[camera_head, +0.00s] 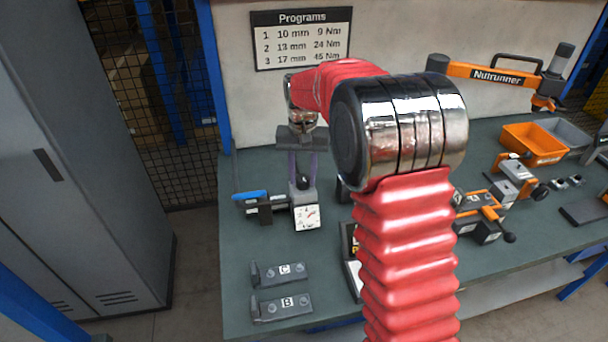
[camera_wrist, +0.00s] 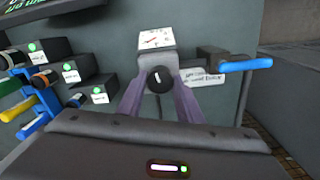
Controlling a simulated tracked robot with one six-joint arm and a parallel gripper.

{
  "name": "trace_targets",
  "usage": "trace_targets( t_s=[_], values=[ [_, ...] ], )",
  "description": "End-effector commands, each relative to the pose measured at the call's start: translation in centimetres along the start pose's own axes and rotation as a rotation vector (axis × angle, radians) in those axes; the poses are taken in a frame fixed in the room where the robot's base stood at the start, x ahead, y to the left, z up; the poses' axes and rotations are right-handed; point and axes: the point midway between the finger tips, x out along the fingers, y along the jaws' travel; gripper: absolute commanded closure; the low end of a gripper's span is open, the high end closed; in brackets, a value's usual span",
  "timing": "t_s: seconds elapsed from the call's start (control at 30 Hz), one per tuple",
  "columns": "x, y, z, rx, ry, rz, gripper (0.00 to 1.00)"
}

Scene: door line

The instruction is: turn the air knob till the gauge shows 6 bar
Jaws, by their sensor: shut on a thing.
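The air knob (camera_wrist: 160,79) is black with a white pointer mark, which stands close to vertical in the wrist view. In the head view the knob (camera_head: 303,182) sits on top of a grey block. My gripper (camera_wrist: 159,88) is shut on the knob, with a purple-grey finger on each side of it. In the head view my gripper (camera_head: 304,176) points down at the knob from above. The gauge (camera_head: 306,216) is a square white dial with a red needle, on the block's front. It also shows in the wrist view (camera_wrist: 155,39). Its figures are too small to read.
A blue valve lever (camera_head: 250,195) sticks out left of the knob. Two grey blocks, C (camera_head: 279,273) and B (camera_head: 281,306), lie near the front edge. An orange bin (camera_head: 534,143) and clamps stand at right. A Nutrunner arm (camera_head: 497,76) is behind.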

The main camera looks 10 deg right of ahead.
Motion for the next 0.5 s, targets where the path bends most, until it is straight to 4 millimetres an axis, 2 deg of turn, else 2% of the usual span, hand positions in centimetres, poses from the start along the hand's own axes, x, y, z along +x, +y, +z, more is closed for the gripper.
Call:
trace_targets(
  t_s=[0.2,0.5],
  values=[
    [-0.09,0.01,-0.11,0.123,0.004,0.000,0.90],
    [-0.10,-0.01,-0.11,0.188,0.004,-0.001,0.90]
  ],
)
